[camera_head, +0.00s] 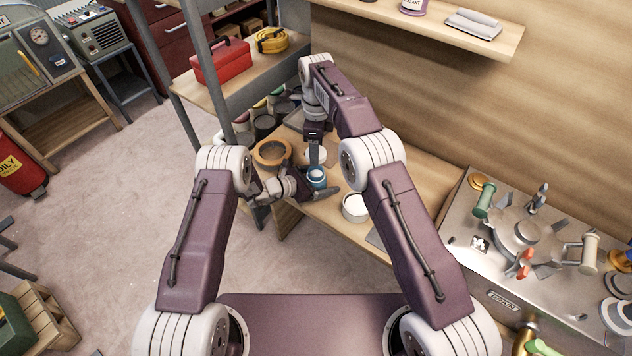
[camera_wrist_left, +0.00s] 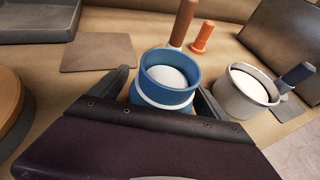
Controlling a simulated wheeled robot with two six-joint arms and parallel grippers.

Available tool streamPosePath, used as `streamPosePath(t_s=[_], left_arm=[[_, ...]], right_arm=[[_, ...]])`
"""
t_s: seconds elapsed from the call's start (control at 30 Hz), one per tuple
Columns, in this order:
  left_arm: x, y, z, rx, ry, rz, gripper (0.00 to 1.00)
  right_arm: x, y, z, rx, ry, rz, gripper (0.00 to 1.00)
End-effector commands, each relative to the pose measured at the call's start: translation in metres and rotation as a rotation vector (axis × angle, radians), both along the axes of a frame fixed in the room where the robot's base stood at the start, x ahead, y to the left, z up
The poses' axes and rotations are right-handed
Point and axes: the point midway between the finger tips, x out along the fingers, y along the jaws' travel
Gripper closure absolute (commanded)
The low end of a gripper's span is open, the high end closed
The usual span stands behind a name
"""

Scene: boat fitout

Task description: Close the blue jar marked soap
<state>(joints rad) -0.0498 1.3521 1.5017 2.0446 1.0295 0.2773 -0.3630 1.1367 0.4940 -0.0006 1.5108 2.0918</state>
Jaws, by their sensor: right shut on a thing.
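The blue jar (camera_head: 317,176) stands on the wooden bench, small in the head view. In the left wrist view the blue jar (camera_wrist_left: 168,78) is upright and uncovered, with white stuff inside and a pale band below its rim. No soap marking is readable. My left gripper (camera_head: 322,191) is open, with one finger on each side of the jar; a gap shows at the left finger in the left wrist view (camera_wrist_left: 163,82). My right gripper (camera_head: 315,163) points down just behind the jar. It is shut on a pale round piece (camera_head: 318,153), largely hidden; I cannot tell whether it is a lid.
A white open jar (camera_head: 355,208) stands right of the blue jar. A wooden ring-shaped bowl (camera_head: 272,152) and several dark jars stand to the left. Brown (camera_wrist_left: 184,22) and orange (camera_wrist_left: 202,37) handles rise behind the jar. A flat grey-brown card (camera_wrist_left: 97,53) lies on the bench.

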Motion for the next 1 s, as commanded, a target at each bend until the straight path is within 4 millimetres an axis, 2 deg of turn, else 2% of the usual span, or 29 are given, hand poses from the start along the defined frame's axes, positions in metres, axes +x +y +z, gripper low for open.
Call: streamPosePath(t_s=[0.03, 0.3, 0.43, 0.73, 1.0], left_arm=[[0.000, 0.000, 0.000, 0.000, 0.000, 0.000, 0.25], [0.000, 0.000, 0.000, 0.000, 0.000, 0.000, 1.00], [0.000, 0.000, 0.000, 0.000, 0.000, 0.000, 1.00], [0.000, 0.000, 0.001, 0.000, -0.001, 0.000, 1.00], [0.000, 0.000, 0.001, 0.000, -0.001, 0.000, 1.00]], right_arm=[[0.000, 0.000, 0.000, 0.000, 0.000, 0.000, 0.85], [0.000, 0.000, 0.000, 0.000, 0.000, 0.000, 0.85], [0.000, 0.000, -0.003, 0.000, 0.001, 0.000, 0.85], [0.000, 0.000, -0.045, -0.002, 0.001, 0.000, 0.85], [0.000, 0.000, -0.050, -0.001, -0.001, 0.000, 0.85]])
